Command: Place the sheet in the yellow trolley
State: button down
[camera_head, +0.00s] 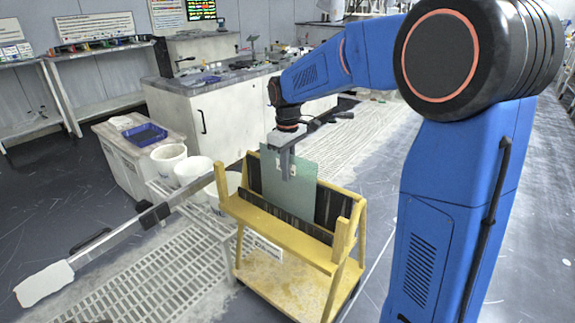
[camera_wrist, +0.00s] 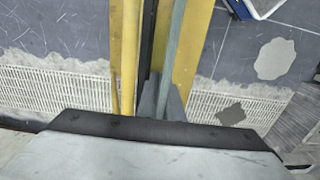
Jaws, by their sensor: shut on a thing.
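The sheet (camera_head: 300,186) is a flat, pale green panel that hangs upright from my gripper (camera_head: 287,172). My gripper is shut on its upper part. The yellow trolley (camera_head: 290,236) stands below, with an upper trough lined in dark ribbed material and an open lower shelf. The sheet's lower part is in or just over the trough, in front of its dark back panel; I cannot tell whether its bottom edge touches. In the wrist view the sheet (camera_wrist: 172,50) shows edge-on between my gripper's fingers (camera_wrist: 168,100), alongside the yellow trolley bars (camera_wrist: 124,50).
White buckets (camera_head: 193,170) stand on a low rack left of the trolley. A bench (camera_head: 140,172) with a blue tray (camera_head: 145,134) is behind them. A long grey bar (camera_head: 135,228) extends at the left. Floor grating (camera_head: 150,270) lies at the lower left.

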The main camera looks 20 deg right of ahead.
dwell(0.3)
jog(key=c, duration=2.2)
grip_release()
